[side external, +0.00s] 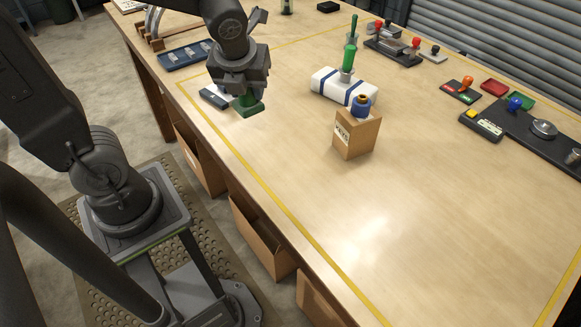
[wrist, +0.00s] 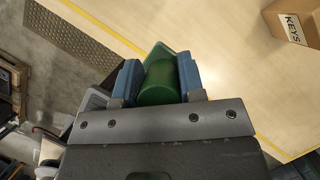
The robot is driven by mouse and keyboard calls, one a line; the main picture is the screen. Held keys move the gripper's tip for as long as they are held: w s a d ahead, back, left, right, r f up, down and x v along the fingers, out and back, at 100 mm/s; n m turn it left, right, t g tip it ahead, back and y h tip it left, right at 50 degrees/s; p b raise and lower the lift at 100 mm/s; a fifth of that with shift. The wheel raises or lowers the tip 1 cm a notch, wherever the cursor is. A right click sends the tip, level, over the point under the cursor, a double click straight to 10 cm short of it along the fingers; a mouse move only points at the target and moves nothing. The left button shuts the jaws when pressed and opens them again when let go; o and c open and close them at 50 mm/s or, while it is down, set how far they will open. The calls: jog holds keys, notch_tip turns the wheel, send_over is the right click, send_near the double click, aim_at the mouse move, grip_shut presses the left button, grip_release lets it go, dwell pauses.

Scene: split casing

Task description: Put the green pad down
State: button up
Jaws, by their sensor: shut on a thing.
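The green pad (side external: 249,109) is a flat dark green piece with a rounded green grip on top. My gripper (side external: 243,94) is shut on that grip, near the left edge of the table in the side external view. In the wrist view my gripper (wrist: 158,84) has its blue-grey fingers on either side of the round green grip, and a corner of the pad (wrist: 159,51) shows beyond it. I cannot tell whether the pad's underside touches the table.
A grey-and-white item (side external: 214,97) lies right beside the pad. A wooden KEYS box (side external: 356,136) with a blue-topped piece and a white block with blue bands (side external: 342,87) stand to the right. A dark blue tray (side external: 185,55) lies behind. The table's front middle is clear.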

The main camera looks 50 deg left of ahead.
jog(key=d+f, duration=0.2)
jog(key=d, duration=0.1)
jog(key=w+d+f, duration=0.1)
jog(key=d+f, duration=0.1)
jog(key=d, duration=0.2)
jog(key=w+d+f, duration=0.1)
jog(key=d+f, duration=0.1)
jog(key=d, duration=0.2)
jog(key=shift+f, duration=2.4)
jog(key=shift+f, duration=0.15)
jog(key=o, duration=0.9)
jog(key=shift+o, duration=0.2)
